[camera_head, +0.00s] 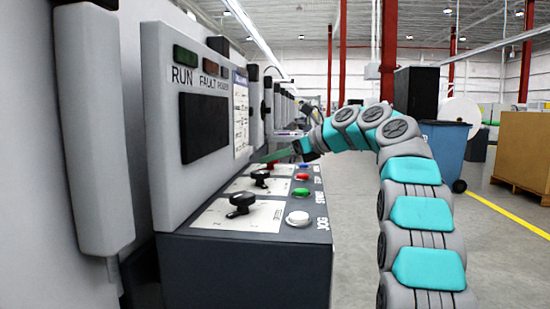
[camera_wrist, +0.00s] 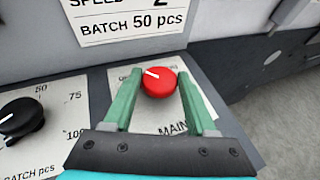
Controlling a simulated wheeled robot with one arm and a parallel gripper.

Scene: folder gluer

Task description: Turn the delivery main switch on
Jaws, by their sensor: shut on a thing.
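The main switch is a round red knob (camera_wrist: 159,82) with a white pointer line, on a white plate (camera_wrist: 145,118) marked MAIN. Its pointer aims to the upper left in the wrist view. My gripper (camera_wrist: 160,79) has its green fingers on both sides of the knob and is shut on it. The fingers partly cover the plate's lettering, so the position marks cannot be read fully. In the head view my gripper (camera_head: 283,153) reaches over the far part of the sloping console; the red knob is hard to make out there.
A black batch knob (camera_wrist: 22,120) sits left of the main switch. In the head view a black knob (camera_head: 240,203) is nearest, with white (camera_head: 298,218), green (camera_head: 300,192) and other buttons along the console's edge. An upright panel (camera_head: 206,124) rises behind. The aisle at right is open.

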